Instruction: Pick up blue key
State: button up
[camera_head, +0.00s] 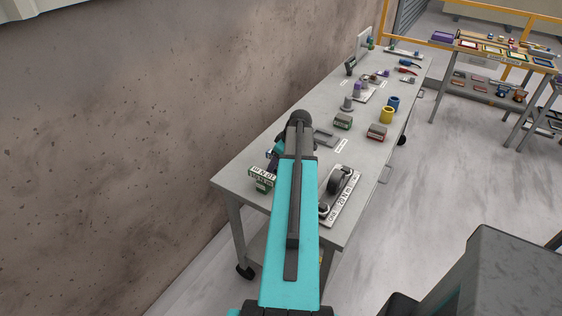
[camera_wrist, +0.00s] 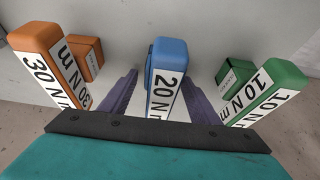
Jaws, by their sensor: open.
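The blue key (camera_wrist: 170,54) is an upright blue block with a white "20 N m" label. In the wrist view it stands at the middle, between the two purple fingers of my gripper (camera_wrist: 162,80). The fingers are apart, one on each side of it, with a gap showing on both sides. In the head view my arm hides the blue key and most of my gripper. An orange block (camera_wrist: 37,40) labelled "30 N m" stands left of the fingers. A green block (camera_wrist: 285,75) labelled "10 N m" stands to the right; a green block also shows in the head view (camera_head: 262,183).
A yellow cylinder (camera_head: 387,115) and a blue cylinder (camera_head: 393,103) stand farther back. A wall (camera_head: 120,120) runs along the table's left side.

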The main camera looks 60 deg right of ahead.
jog(key=shift+c, duration=0.4)
grip_shut()
jog(key=shift+r, duration=0.25)
jog(key=shift+r+b, duration=1.05)
jog(key=shift+r, duration=0.4)
jog(key=s+d+b, duration=0.1)
jog(key=s+d, duration=0.1)
jog(key=s, duration=0.2)
jog(key=s+d+r+b, duration=0.1)
jog(key=s+d+b, duration=0.1)
jog(key=s, duration=0.3)
jog(key=s+d+b, duration=0.1)
jog(key=s+d, duration=0.1)
jog(key=s, duration=0.2)
jog(key=shift+s+r+b, duration=0.2)
jog(key=shift+s+b, duration=0.05)
jog(key=shift+b, duration=0.15)
jog(key=shift+s+d+r, duration=0.15)
jog(key=shift+s+d, duration=0.1)
jog(key=shift+s, duration=0.35)
